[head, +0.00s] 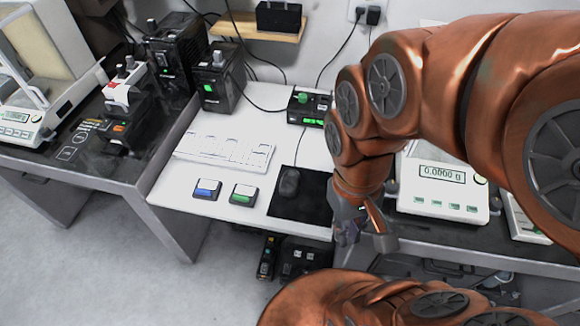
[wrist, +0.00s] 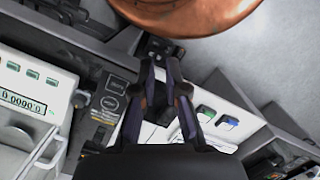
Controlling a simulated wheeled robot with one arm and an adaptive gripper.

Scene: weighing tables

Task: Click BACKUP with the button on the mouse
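The dark mouse (head: 289,181) lies on a black mouse pad (head: 312,208) at the right of the white desk in the head view. I cannot make the mouse out in the wrist view. My gripper (head: 365,243) hangs to the right of the pad, in front of the balance, apart from the mouse. No screen and no readable BACKUP label show in either view.
A white keyboard (head: 225,151) lies behind a blue-button box (head: 207,189) and a green-button box (head: 243,194). A balance (head: 440,193) stands right of the pad. A small black device with a green button (head: 308,108) stands behind. Floor is clear at front left.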

